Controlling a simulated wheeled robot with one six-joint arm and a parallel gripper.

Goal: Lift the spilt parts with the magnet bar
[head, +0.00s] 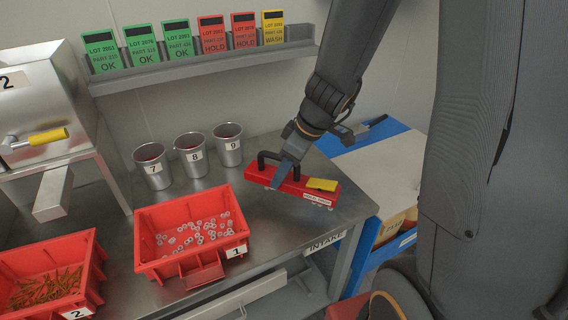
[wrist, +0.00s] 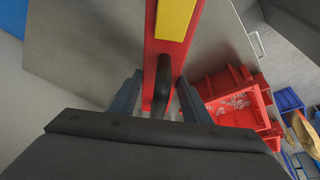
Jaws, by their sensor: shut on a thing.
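The magnet bar (head: 263,177) is red, with a black handle, a yellow pad and a white label. My gripper (head: 283,172) is shut on its handle, over the right part of the steel table. Small pale parts (head: 328,207) show along the bar's lower edge. I cannot tell how far it is above the table. In the wrist view, the bar (wrist: 160,58) runs up between the two fingers of my gripper (wrist: 158,97). Red bin 1 (head: 190,213), left of the bar, holds many pale ring-like parts (head: 196,232).
Red bin 2 (head: 98,262) with brass-coloured parts is at lower left. Metal cups 7 (head: 153,172), 8 (head: 196,158) and 9 (head: 229,147) stand behind bin 1. A shelf (head: 200,70) of coloured lot cards hangs on the wall. A blue-edged cart (head: 385,170) is at right.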

